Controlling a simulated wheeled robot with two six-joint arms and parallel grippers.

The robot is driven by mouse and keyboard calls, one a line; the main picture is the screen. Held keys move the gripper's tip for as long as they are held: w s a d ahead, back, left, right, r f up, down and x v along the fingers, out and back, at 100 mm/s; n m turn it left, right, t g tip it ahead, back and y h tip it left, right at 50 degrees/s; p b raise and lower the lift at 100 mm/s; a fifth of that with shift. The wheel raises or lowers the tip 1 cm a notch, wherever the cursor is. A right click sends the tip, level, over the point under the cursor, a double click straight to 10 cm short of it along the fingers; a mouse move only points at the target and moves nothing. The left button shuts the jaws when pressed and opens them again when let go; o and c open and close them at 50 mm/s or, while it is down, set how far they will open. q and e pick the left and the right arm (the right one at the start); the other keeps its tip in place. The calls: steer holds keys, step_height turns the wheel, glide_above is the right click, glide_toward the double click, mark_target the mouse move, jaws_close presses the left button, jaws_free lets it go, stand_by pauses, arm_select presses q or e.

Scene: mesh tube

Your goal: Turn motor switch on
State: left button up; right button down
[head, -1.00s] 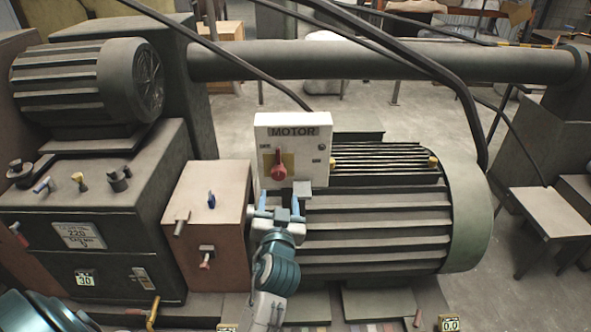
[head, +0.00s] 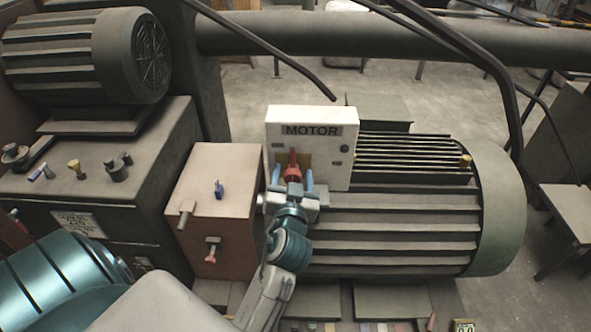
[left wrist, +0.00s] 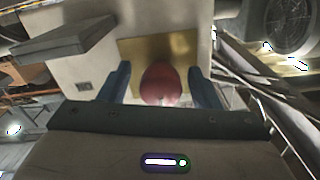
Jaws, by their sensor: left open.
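The white switch box marked MOTOR (head: 338,158) stands in front of the large ribbed motor (head: 410,215). Its red rotary knob (head: 293,167) sits on a brass-coloured plate, and its handle points upward in the head view. My left gripper (head: 292,180) is open, with one blue finger on each side of the knob. In the left wrist view the red knob (left wrist: 160,84) lies between the two fingers (left wrist: 160,90), with a visible gap on both sides. The lower part of the knob is partly hidden by the gripper. My right gripper is not in view.
A brown box (head: 212,200) with small levers stands just left of my gripper. A dark cabinet (head: 85,185) with knobs and a ribbed motor on top (head: 85,55) is farther left. A thick pipe (head: 350,38) and black cables run behind and above the switch box.

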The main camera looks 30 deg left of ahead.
arm_select(q)
steer(key=shift+s+d+r, duration=0.1)
steer(key=shift+s, duration=0.05)
steer(key=shift+s+r, duration=0.1)
steer(key=shift+s, duration=0.05)
steer(key=shift+c, duration=1.1)
steer(key=c, duration=0.8)
steer(key=shift+o, duration=0.2)
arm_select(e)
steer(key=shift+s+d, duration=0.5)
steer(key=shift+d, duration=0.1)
